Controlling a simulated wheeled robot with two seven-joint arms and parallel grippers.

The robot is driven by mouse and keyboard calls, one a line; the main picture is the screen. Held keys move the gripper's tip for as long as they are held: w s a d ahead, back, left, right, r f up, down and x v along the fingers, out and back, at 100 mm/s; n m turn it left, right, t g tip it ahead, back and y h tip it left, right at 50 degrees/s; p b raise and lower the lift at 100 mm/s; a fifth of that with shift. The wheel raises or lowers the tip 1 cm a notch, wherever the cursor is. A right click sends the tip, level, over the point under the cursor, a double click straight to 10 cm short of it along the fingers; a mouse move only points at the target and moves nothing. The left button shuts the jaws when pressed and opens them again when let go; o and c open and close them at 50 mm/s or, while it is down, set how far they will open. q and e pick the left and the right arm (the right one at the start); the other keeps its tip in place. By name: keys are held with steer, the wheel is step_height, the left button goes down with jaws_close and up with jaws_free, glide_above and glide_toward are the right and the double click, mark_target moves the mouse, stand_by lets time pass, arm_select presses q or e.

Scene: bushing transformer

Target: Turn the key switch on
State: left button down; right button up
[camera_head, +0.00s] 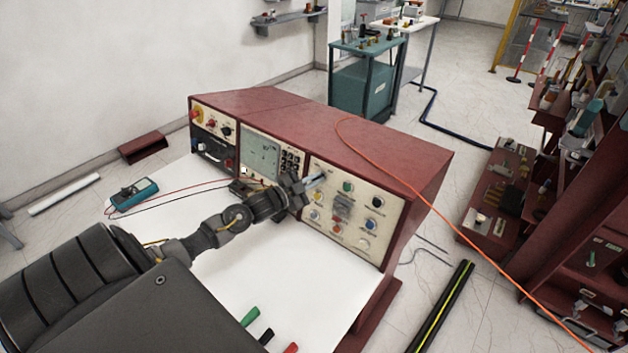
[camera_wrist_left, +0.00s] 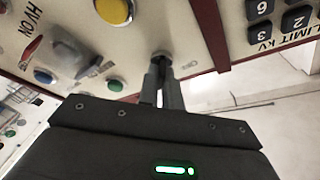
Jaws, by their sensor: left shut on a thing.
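The control panel (camera_head: 350,212) is the cream front of a dark red console and carries several coloured buttons and knobs. My left gripper (camera_head: 308,184) reaches its upper left part. In the left wrist view my left gripper (camera_wrist_left: 162,75) has its two fingers close together, shut on the small dark key switch (camera_wrist_left: 161,54) that sticks out of the panel. The fingers hide most of the key, and its turn angle cannot be read. My right gripper is not in view.
A yellow button (camera_wrist_left: 115,10) and a green button (camera_wrist_left: 115,85) sit close to the fingers. A keypad (camera_head: 291,160) and a screen (camera_head: 260,155) are left of the panel. A blue meter (camera_head: 135,193) lies on the white tabletop (camera_head: 250,262). An orange cable (camera_head: 392,173) crosses the console.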

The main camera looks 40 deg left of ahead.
arm_select(q)
steer(key=c, duration=1.6)
jaws_free()
steer(key=shift+b+v, duration=1.2)
steer(key=shift+v, duration=4.15)
